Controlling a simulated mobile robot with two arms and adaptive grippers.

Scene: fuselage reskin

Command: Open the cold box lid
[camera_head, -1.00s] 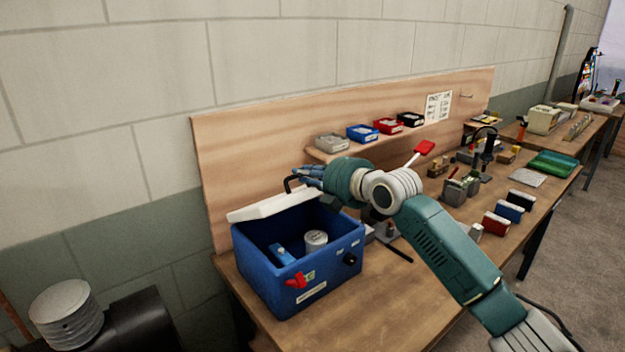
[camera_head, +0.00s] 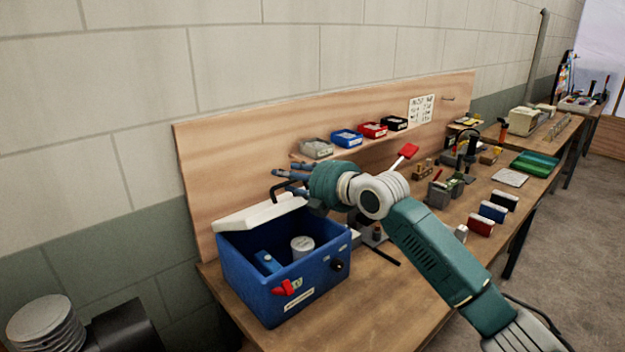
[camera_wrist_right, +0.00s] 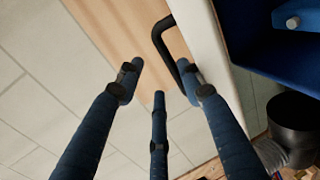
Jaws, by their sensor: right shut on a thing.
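The blue cold box (camera_head: 262,300) stands on the near left end of the workbench. Its white lid (camera_head: 250,215) is raised at the back, so the inside is open to view. My right gripper (camera_head: 288,182) is at the lid's black handle (camera_head: 277,190), behind the raised lid. In the right wrist view, the handle (camera_wrist_right: 160,38) and the lid's edge (camera_wrist_right: 205,60) are beside the gripper's fingers (camera_wrist_right: 158,85). The fingers are shut on the handle, though their exact contact is partly hidden. My left gripper is out of view.
A pale can (camera_head: 302,246) and a blue item (camera_head: 268,262) are inside the box. A red latch (camera_head: 285,287) and black knob (camera_head: 337,266) are on its front. A wooden back panel (camera_head: 235,150) stands close behind. Small bins (camera_head: 347,138) line a shelf to the right.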

